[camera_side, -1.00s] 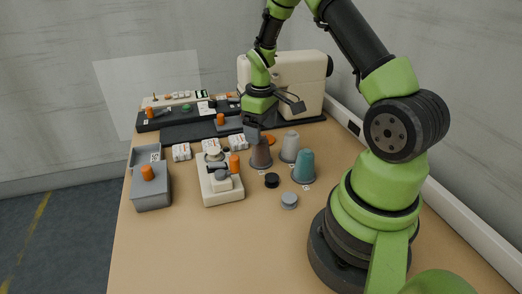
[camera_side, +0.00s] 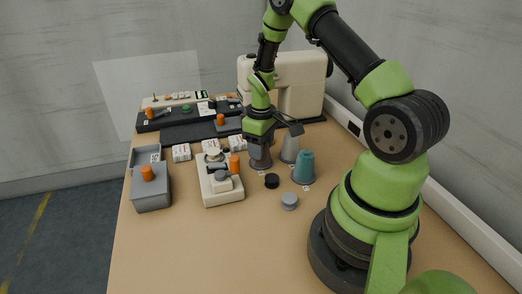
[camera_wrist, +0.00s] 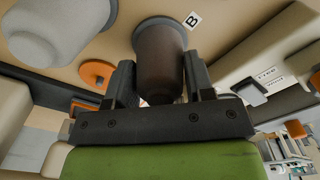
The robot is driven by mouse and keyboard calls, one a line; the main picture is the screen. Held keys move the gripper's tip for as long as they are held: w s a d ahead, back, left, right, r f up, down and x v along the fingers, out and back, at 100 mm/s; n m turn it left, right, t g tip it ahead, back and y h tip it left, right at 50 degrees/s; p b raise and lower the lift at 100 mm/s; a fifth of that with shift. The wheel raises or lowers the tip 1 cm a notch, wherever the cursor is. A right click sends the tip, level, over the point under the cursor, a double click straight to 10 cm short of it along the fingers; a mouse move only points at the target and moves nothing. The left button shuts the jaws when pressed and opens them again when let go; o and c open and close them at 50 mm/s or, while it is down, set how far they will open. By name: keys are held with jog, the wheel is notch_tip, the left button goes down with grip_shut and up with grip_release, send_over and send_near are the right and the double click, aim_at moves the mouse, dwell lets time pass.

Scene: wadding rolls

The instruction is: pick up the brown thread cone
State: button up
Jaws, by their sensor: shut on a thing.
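The cone's base appears to be at table level.
A label marked B (camera_wrist: 192,20) lies beside the cone. A black cap (camera_side: 272,181) and a grey cap (camera_side: 289,200) lie in front. A cream device (camera_side: 222,187) and white boxes (camera_side: 181,152) are to the left. The front table is clear.

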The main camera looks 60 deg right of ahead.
jog(key=shift+r, duration=0.1)
notch_tip(320, 180, up, 9)
jog(key=shift+d+f, duration=0.1)
jog(key=shift+f, duration=0.05)
jog(key=shift+w+d+r, duration=0.25)
jog(key=shift+r, duration=0.05)
jog(key=shift+w+d+f, duration=0.55)
jog(key=shift+d+f, duration=0.7)
jog(key=shift+d, duration=0.25)
jog(key=shift+w+d+f, duration=0.55)
jog(key=shift+d+f, duration=0.65)
jog(key=shift+d, duration=0.3)
jog(key=shift+w+d+f, duration=0.55)
jog(key=shift+d+f, duration=0.7)
jog(key=shift+d, duration=0.25)
jog(key=shift+f, duration=0.4)
jog(key=shift+f, duration=0.45)
